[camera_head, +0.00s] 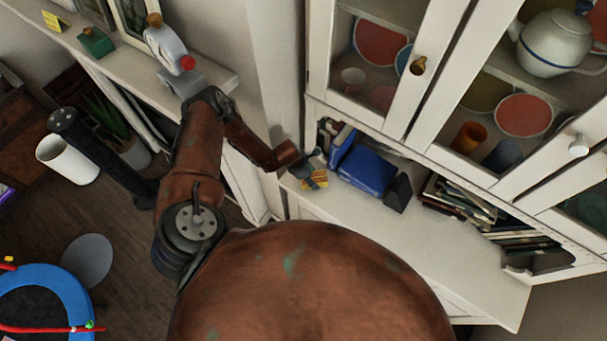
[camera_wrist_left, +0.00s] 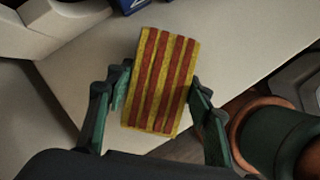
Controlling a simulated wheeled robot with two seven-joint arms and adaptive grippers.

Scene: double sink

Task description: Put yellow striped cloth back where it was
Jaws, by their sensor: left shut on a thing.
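The yellow striped cloth (camera_wrist_left: 160,82) is a small flat rectangle with yellow and red stripes. In the left wrist view it lies between the two fingers of my left gripper (camera_wrist_left: 160,97), which touch its sides. In the head view the cloth (camera_head: 314,181) shows at the left end of the white cabinet's counter (camera_head: 425,240), close to its edge. My left gripper (camera_head: 313,165) is shut on it there. Whether the cloth rests on the counter or is held just above it, I cannot tell. My right gripper is not in view.
A blue box (camera_head: 366,169) and a dark block (camera_head: 398,193) stand right of the cloth. Several books (camera_head: 462,203) lie further right under the glass doors. The counter's front part is bare. A white shelf (camera_head: 130,62) at upper left holds a jug (camera_head: 166,45).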

